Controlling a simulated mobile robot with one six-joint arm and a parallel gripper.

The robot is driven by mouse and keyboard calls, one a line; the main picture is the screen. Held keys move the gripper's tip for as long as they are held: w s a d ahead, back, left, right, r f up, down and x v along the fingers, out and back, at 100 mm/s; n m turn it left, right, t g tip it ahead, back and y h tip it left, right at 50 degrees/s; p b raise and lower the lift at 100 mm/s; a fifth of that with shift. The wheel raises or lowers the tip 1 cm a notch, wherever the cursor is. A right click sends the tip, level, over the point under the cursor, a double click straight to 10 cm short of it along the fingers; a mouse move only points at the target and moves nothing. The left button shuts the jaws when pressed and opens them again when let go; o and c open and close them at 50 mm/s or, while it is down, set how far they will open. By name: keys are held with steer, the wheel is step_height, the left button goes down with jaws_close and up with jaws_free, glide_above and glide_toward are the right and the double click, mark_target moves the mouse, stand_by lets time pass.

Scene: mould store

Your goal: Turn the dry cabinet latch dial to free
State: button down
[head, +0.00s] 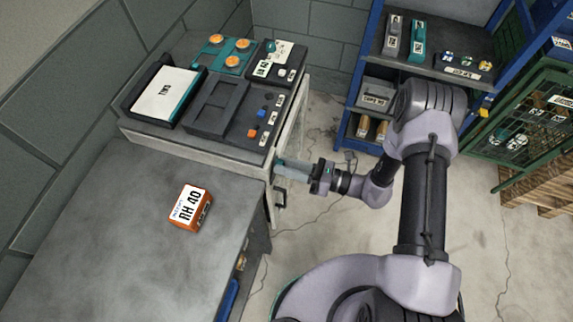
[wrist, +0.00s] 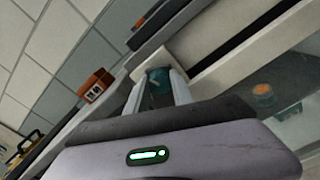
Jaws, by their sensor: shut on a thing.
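My gripper (head: 278,167) reaches left to the front of the dry cabinet (head: 294,125), beside the bench corner. In the wrist view its two pale fingers (wrist: 157,78) are shut on a teal latch dial (wrist: 159,86), one finger on each side. The dial sits on the cabinet's light front frame (wrist: 197,50). Its pointer and any markings are too small or hidden to read, so I cannot tell its setting. In the head view the dial is hidden by the fingers.
An orange box labelled "RH 40" (head: 191,207) lies on the grey bench (head: 120,220). A blue shelf (head: 365,60) and green cage (head: 520,125) stand at the right. Floor (head: 330,240) before the cabinet is mostly clear.

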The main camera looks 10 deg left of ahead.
steer(key=m, duration=1.2)
steer(key=shift+f+p, duration=0.15)
steer(key=shift+p, duration=0.25)
steer(key=shift+m, duration=0.3)
steer(key=c, duration=1.1)
jaws_free()
steer(key=shift+w+d, duration=0.1)
steer(key=s+d+p, duration=0.1)
steer(key=d+p, duration=0.1)
steer(key=d, duration=1.5)
steer(key=shift+s, duration=0.25)
steer(key=shift+d, duration=0.1)
